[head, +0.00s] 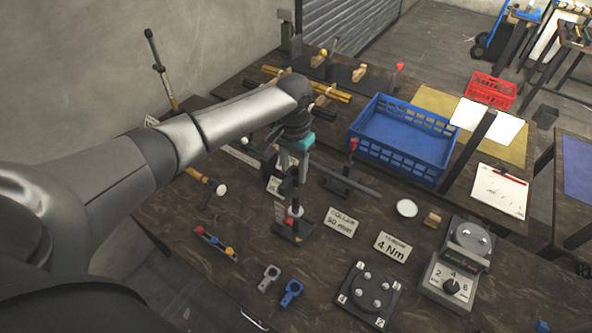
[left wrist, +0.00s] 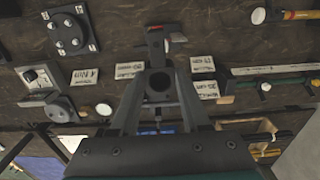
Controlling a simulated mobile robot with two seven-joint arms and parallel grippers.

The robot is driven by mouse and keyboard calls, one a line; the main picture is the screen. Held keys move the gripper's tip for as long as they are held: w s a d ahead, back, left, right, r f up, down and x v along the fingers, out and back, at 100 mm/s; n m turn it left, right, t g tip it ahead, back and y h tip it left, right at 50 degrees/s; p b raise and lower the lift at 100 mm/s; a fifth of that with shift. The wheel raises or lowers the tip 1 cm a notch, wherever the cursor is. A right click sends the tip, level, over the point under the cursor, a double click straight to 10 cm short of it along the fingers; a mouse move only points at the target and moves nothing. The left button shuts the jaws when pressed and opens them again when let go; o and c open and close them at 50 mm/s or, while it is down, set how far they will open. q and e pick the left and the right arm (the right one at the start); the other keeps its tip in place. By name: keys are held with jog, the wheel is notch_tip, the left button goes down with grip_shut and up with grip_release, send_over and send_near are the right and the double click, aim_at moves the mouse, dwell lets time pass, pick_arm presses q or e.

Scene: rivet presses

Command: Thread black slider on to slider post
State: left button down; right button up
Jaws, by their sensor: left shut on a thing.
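My left gripper (head: 290,180) reaches in from the left, pointing down, and is shut on the black slider (left wrist: 159,83). In the left wrist view the slider is a dark block with a round hole, held between the two fingers (left wrist: 158,75). In the head view the slider is mostly hidden by the fingers. I cannot tell whether the slider is around the post top. My right gripper is not in view.
A red-topped clamp stand (head: 348,172) is close to the right of the gripper, before a blue crate (head: 402,165). Label cards (head: 341,222) lie right of the post. A rack with coloured knobs (head: 215,243), a blue bracket (head: 291,292) and a bolt plate (head: 362,294) lie nearer.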

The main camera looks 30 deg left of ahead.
aim_at(295, 197)
pick_arm(q)
notch_tip(295, 197, down, 3)
jog(key=shift+d+f+b, duration=0.1)
jog(key=shift+b, duration=0.35)
jog(key=shift+f+b, duration=0.7)
jog(key=shift+f, duration=0.55)
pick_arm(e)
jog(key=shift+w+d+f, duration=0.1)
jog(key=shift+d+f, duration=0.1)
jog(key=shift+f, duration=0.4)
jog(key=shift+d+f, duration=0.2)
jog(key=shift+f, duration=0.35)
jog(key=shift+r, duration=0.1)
pick_arm(q)
jog(key=shift+p, duration=0.4)
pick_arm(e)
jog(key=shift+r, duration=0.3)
pick_arm(q)
jog(key=shift+p, duration=0.5)
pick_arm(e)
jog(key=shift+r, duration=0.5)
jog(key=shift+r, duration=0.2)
pick_arm(q)
jog(key=shift+f+b, duration=2.65)
jog(key=shift+f, duration=1.35)
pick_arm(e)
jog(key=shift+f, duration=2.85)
